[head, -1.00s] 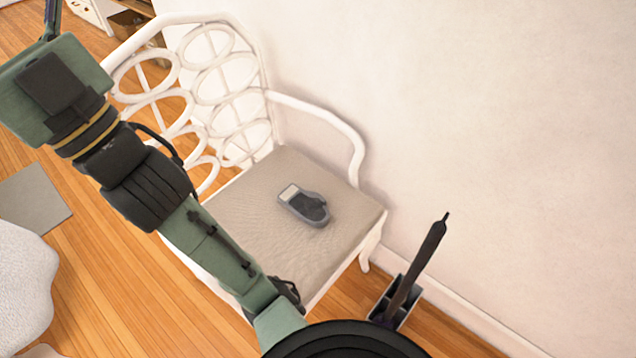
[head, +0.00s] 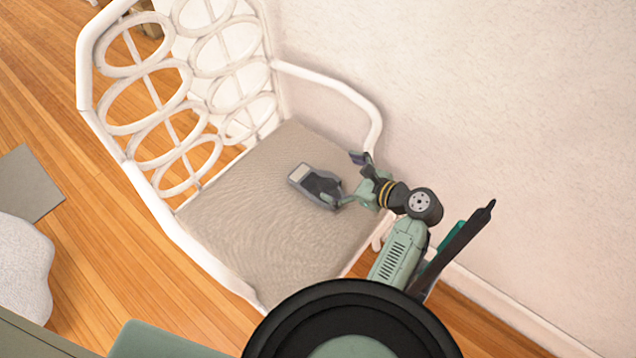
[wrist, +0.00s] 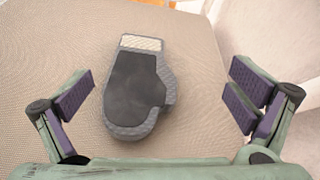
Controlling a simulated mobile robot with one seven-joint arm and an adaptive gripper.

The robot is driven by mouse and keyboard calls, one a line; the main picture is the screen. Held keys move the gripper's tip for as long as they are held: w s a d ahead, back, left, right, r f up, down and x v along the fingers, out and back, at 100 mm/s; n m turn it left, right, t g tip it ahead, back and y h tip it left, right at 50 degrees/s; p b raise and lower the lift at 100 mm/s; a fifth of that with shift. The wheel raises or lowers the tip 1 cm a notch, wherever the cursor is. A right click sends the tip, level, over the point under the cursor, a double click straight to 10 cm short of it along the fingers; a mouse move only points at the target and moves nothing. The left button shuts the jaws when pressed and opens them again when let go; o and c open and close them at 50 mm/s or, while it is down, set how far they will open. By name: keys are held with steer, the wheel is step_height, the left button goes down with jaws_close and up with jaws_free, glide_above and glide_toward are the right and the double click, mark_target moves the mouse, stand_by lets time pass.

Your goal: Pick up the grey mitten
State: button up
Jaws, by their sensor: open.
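The grey mitten (head: 314,184) lies flat on the beige seat cushion of a white chair. It has a dark palm and a pale cuff patch. In the wrist view the mitten (wrist: 138,85) lies between my two fingers and a little ahead of them, with its cuff pointing away and its rounded tip toward me. My gripper (wrist: 165,92) is open and empty, its purple-padded fingers wide apart on either side. In the head view my gripper (head: 350,180) is at the mitten's right side, over the cushion. I cannot tell its exact height above the cushion.
The white chair (head: 180,238) has a ringed back at the left and a curved armrest (head: 345,88) behind the gripper. A pale wall (head: 480,110) stands close on the right. A dark upright object (head: 462,240) stands beside my arm. Wooden floor lies at the left.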

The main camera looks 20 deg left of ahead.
mark_target(320, 182)
steer(key=shift+s+d+f+m, duration=0.6)
steer(key=shift+s+d+f, duration=0.15)
steer(key=shift+s+f, duration=0.15)
steer(key=shift+s+f+g, duration=0.2)
steer(key=shift+f+g, duration=0.1)
steer(key=x, duration=0.7)
steer(key=shift+w+f, duration=0.1)
steer(key=shift+c, duration=0.6)
steer(key=c, duration=1)
steer(key=shift+c, duration=0.2)
